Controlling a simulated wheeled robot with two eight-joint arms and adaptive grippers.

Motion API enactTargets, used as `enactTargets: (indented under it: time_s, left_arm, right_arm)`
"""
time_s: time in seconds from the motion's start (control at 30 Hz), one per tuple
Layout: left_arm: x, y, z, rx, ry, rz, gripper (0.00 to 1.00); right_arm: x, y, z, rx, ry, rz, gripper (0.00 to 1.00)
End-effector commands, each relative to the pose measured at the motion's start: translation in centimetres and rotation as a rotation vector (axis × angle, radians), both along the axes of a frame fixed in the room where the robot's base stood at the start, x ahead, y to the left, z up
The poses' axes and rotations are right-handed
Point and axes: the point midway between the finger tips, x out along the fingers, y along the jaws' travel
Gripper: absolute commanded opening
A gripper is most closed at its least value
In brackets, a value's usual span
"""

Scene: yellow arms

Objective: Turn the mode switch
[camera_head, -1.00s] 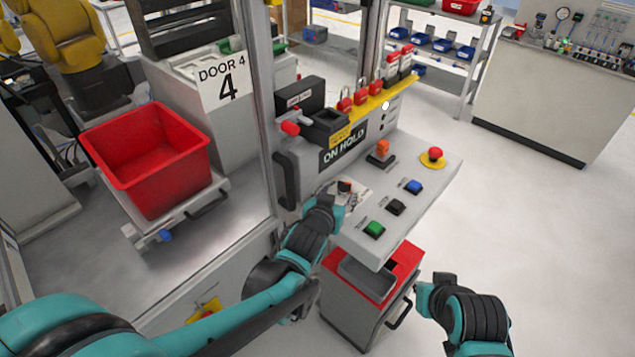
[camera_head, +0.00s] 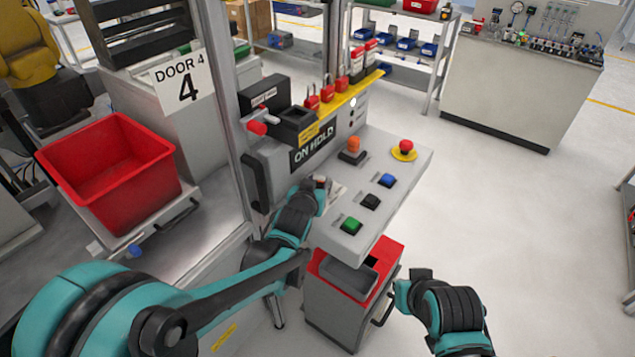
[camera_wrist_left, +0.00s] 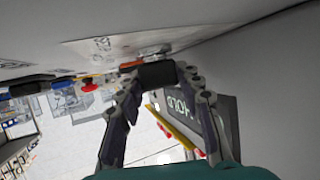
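The control panel (camera_head: 385,215) has an orange-topped switch on a black base (camera_head: 353,148) near its back edge; I cannot tell for certain that this is the mode switch. My left gripper (camera_head: 321,184) is low over the panel's left side, short of that switch, and covers part of a printed sheet. In the left wrist view the fingers (camera_wrist_left: 157,75) stand apart, with a dark block (camera_wrist_left: 158,74) between their tips; contact is unclear. A bit of orange (camera_wrist_left: 130,65) shows behind it. My right gripper (camera_head: 402,290) is off the panel's front right; its fingers are unclear.
Green (camera_head: 351,225), black (camera_head: 370,201) and blue (camera_head: 388,180) buttons line the panel's front. A red emergency stop (camera_head: 405,147) is at its far right. The ON HOLD sign (camera_head: 313,149) stands behind. A red-topped bin (camera_head: 385,262) is below. The floor at right is clear.

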Motion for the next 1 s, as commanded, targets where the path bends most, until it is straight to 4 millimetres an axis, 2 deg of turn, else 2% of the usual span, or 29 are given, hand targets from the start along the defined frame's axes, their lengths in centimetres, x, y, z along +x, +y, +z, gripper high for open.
enactTargets:
  time_s: [0.03, 0.07, 0.1, 0.47, 1.0]
  left_arm:
    - [-0.01, 0.0, 0.0, 0.0, 0.0, 0.0, 0.16]
    - [-0.01, 0.0, 0.0, 0.0, 0.0, 0.0, 0.08]
    - [-0.01, 0.0, 0.0, 0.0, 0.0, 0.0, 0.04]
    - [-0.12, -0.24, -0.35, 0.005, 0.013, 0.059, 0.04]
    - [-0.08, -0.16, -0.16, 0.001, 0.003, 0.381, 0.04]
  right_arm:
    - [0.0, 0.0, 0.0, 0.0, 0.0, 0.0, 0.0]
    - [0.0, 0.0, 0.0, 0.0, 0.0, 0.0, 0.0]
    - [0.0, 0.0, 0.0, 0.0, 0.0, 0.0, 0.0]
    - [0.0, 0.0, -0.02, 0.0, 0.0, 0.0, 0.0]
    - [0.0, 0.0, -0.19, 0.0, 0.0, 0.0, 0.0]
